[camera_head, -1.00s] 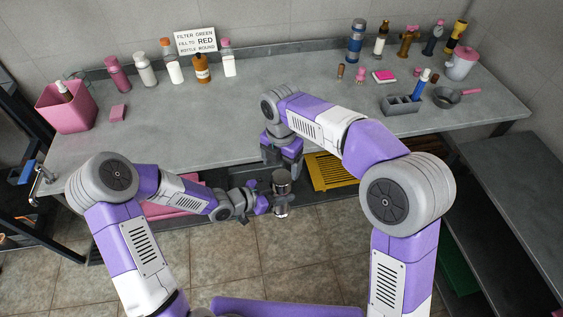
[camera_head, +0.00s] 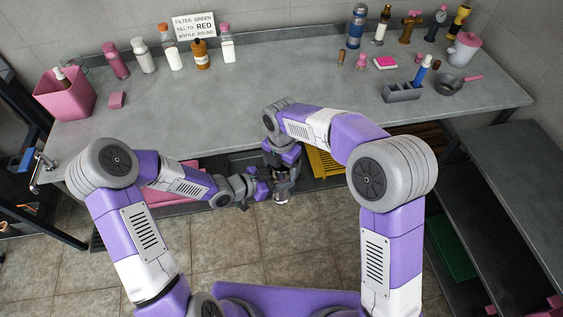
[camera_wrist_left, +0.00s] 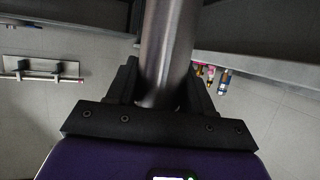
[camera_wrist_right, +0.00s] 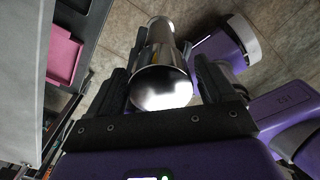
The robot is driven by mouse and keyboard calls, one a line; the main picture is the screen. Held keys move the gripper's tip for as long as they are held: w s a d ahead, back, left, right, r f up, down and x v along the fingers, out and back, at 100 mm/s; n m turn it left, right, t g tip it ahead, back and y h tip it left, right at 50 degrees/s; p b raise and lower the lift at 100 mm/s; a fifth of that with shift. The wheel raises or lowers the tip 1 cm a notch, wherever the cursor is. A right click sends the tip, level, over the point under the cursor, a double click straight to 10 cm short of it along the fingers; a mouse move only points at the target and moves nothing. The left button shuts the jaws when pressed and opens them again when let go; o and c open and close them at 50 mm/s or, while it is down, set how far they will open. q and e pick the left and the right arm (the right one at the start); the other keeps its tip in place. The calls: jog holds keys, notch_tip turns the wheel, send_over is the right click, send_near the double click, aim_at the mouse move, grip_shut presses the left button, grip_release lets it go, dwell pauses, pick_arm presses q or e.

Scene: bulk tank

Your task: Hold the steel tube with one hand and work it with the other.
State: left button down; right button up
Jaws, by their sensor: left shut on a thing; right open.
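The shiny steel tube (camera_head: 281,199) is held in front of the workbench, above the floor. My left gripper (camera_head: 268,188) is shut on it from the left; in the left wrist view the tube (camera_wrist_left: 168,50) rises between the fingers. My right gripper (camera_head: 283,176) comes down from above and covers the tube's upper part in the head view. In the right wrist view the tube's round, bright end (camera_wrist_right: 161,88) lies between the open right fingers (camera_wrist_right: 165,75), which stand on either side. I cannot tell whether they touch it.
The grey workbench (camera_head: 240,100) carries bottles along its back, a pink bin (camera_head: 64,96) at left, and a grey holder (camera_head: 402,93) and small pan (camera_head: 449,85) at right. A yellow rack (camera_head: 325,164) lies below the front edge. Much of the bench middle is clear.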

jog(key=shift+c, duration=0.5)
jog(key=c, duration=1)
jog(key=m, duration=0.3)
jog(key=shift+m, duration=0.4)
jog(key=m, duration=0.3)
jog(key=shift+m, duration=0.4)
jog(key=m, duration=0.6)
jog(key=o, duration=1.2)
jog(key=shift+r, duration=2.3)
